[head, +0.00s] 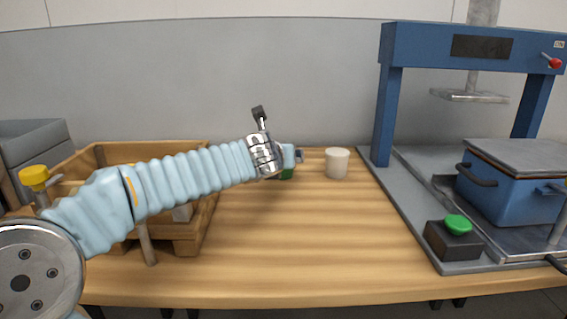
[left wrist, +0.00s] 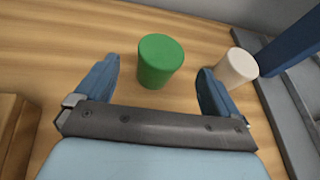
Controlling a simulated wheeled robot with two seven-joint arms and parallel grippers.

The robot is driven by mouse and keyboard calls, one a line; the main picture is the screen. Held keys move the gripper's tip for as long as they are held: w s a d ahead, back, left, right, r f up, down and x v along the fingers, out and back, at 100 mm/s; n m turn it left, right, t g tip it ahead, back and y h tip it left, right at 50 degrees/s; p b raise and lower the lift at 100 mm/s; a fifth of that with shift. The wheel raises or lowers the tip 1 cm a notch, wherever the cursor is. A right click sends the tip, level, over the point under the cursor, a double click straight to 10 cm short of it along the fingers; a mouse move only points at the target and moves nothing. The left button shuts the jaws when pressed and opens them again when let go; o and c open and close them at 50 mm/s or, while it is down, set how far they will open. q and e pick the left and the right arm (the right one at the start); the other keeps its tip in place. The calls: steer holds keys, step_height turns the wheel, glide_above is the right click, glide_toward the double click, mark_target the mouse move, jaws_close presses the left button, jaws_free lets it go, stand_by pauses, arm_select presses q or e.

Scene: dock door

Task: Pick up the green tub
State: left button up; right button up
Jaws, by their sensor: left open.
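The green tub (left wrist: 160,62) stands upright on the wooden table in the left wrist view, between and a little beyond my open fingertips. In the head view only a small green part of the tub (head: 287,174) shows below my left gripper (head: 299,156); the rest is hidden by the gripper. My left gripper, also in the left wrist view (left wrist: 158,75), is open and empty, with a finger on each side of the line to the tub. I cannot tell whether a finger touches it. My right gripper is not clearly in view.
A white cup (head: 337,163) stands just right of the tub, close to my right-hand finger in the left wrist view. A wooden crate (head: 190,229) is at left. A blue press (head: 385,115) with a blue box (head: 510,190) and green button (head: 458,224) stands at right. The table's front middle is clear.

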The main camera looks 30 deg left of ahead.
arm_select(q)
steer(key=x, duration=0.7)
steer(key=shift+w+a+p, duration=0.15)
steer(key=shift+w+p, duration=0.2)
steer(key=c, duration=1.1)
steer(key=shift+r, duration=0.1)
steer(key=shift+c, duration=0.2)
